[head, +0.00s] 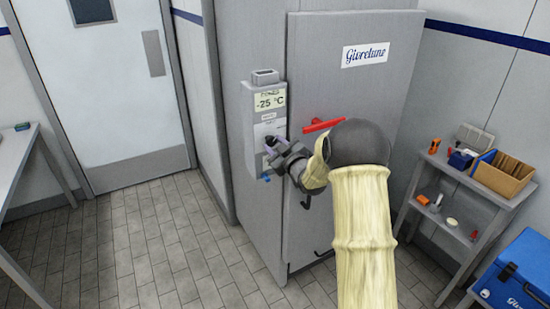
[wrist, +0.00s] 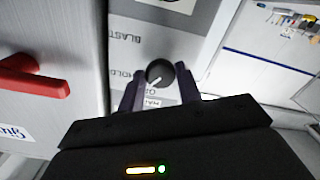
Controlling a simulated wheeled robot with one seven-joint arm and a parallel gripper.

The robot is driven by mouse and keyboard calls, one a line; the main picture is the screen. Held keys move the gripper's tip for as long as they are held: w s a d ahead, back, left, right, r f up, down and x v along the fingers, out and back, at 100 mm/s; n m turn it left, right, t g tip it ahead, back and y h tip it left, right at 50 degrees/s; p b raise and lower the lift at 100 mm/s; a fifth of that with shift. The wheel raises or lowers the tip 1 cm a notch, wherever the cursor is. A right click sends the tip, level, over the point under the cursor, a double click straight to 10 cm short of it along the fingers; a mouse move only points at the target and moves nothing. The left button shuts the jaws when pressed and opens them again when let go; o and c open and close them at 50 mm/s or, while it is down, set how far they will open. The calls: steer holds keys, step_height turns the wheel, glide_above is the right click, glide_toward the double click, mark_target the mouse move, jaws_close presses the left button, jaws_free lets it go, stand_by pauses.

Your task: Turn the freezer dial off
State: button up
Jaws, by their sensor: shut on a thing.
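The black round freezer dial (wrist: 160,73) is on the light control panel (wrist: 190,14) in the wrist view. BLAST is printed farther up. My gripper (wrist: 158,88) is shut on the dial, one dark finger on each side. The panel display (head: 269,101) reads -25 °C.
A red handle (head: 323,124) is on the freezer door, just right of the panel. A shelf (head: 468,179) with small items and a blue cooler (head: 519,279) stand at the right. A table edge (head: 22,140) is at the left. The tiled floor between is clear.

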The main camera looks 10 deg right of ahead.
steer(key=n+b, duration=0.2)
steer(key=b, duration=0.1)
steer(key=n+b, duration=0.2)
steer(key=b, duration=0.1)
steer(key=shift+f, duration=0.35)
steer(key=n+b, duration=0.1)
steer(key=b, duration=0.1)
steer(key=n+b, duration=0.1)
steer(key=b, duration=0.1)
steer(key=shift+r+n, duration=0.25)
steer(key=shift+n, duration=0.15)
steer(key=shift+r, duration=0.1)
steer(key=o, duration=1)
steer(key=shift+s, duration=0.1)
steer(key=b+v, duration=0.3)
steer(key=v, duration=1.4)
steer(key=shift+s, duration=0.1)
